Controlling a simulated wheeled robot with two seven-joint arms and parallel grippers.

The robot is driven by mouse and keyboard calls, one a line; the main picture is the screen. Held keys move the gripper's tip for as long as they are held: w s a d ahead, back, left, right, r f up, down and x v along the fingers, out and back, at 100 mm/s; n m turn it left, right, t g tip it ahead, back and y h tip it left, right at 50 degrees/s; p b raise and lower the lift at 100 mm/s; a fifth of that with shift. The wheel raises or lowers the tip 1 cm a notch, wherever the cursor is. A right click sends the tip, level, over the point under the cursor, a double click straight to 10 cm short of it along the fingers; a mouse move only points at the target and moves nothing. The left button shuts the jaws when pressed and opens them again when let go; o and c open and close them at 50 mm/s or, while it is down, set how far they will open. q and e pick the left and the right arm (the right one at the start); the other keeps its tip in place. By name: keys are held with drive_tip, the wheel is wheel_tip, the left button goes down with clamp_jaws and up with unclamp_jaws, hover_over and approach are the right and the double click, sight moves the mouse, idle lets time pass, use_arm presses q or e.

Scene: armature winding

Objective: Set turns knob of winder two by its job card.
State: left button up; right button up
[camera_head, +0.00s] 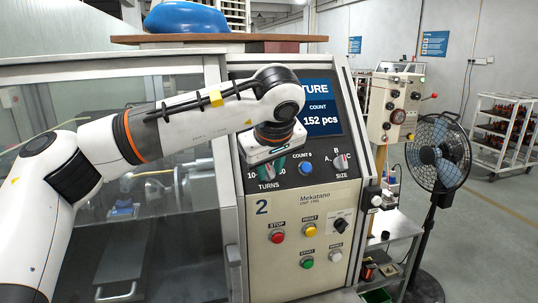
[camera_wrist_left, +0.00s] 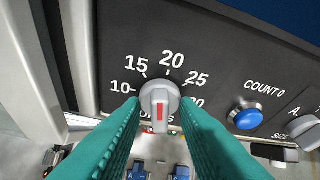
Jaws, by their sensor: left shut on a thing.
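Winder two's panel (camera_head: 290,205), marked 2, fills the middle of the head view. My left gripper (camera_head: 266,168) is at its turns knob, mostly covering the knob there. In the left wrist view the grey turns knob (camera_wrist_left: 160,93) sits between the teal fingers of my left gripper (camera_wrist_left: 160,122), which are shut on its grip. The knob's bar stands lined up with the 20 above it; its red mark is on the lower part. The scale reads 10, 15, 20, 25, 30. No job card can be made out. My right gripper is not in view.
A blue count button (camera_head: 306,168) and the size knob (camera_head: 342,162) are right of the turns knob. Red stop (camera_head: 277,236), yellow reset (camera_head: 309,230) and green start (camera_head: 306,262) buttons lie below. A fan (camera_head: 438,152) stands at right.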

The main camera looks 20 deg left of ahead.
use_arm(q)
drive_tip(key=shift+d+r+m+g+y+p, duration=0.1)
drive_tip(key=shift+m+g+y+p, duration=0.25)
drive_tip(key=shift+m+p, duration=0.75)
drive_tip(key=o, duration=0.6)
